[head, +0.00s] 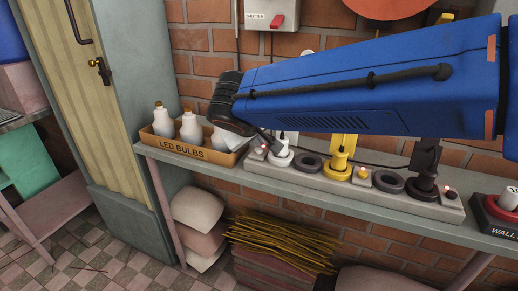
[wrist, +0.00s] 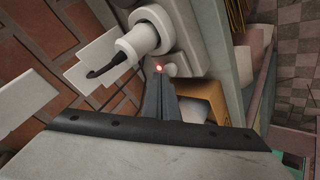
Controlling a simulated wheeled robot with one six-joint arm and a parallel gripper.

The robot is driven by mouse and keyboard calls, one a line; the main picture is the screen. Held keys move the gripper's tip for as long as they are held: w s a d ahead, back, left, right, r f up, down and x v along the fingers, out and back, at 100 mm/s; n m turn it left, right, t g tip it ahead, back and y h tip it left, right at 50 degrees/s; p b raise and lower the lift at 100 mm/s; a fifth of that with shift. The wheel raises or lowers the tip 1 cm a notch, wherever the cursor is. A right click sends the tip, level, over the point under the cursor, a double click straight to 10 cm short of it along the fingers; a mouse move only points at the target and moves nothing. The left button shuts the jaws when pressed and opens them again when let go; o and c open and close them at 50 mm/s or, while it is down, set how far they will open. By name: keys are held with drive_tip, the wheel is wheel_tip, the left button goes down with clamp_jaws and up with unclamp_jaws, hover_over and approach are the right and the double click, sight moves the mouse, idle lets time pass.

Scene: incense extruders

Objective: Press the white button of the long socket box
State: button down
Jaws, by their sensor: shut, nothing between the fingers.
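The long socket box (head: 315,180) is a pale strip on the shelf, with several sockets along it. A white plug (head: 281,157) stands in its left-end socket and shows large in the wrist view (wrist: 148,40). The small white button (wrist: 169,70) is just beyond my fingertips in the wrist view, beside a lit red lamp (wrist: 158,68). My gripper (wrist: 164,82) is shut and empty, pointing at the button end of the box. Whether the fingertips touch the button I cannot tell.
An open box labelled LED BULBS (head: 185,148) with white bottles stands left of the socket box. A yellow plug (head: 338,165) and a dark plug (head: 424,180) stand farther right. The brick wall is close behind.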

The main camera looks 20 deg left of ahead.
wheel_tip(320, 180, up, 6)
idle(1.0)
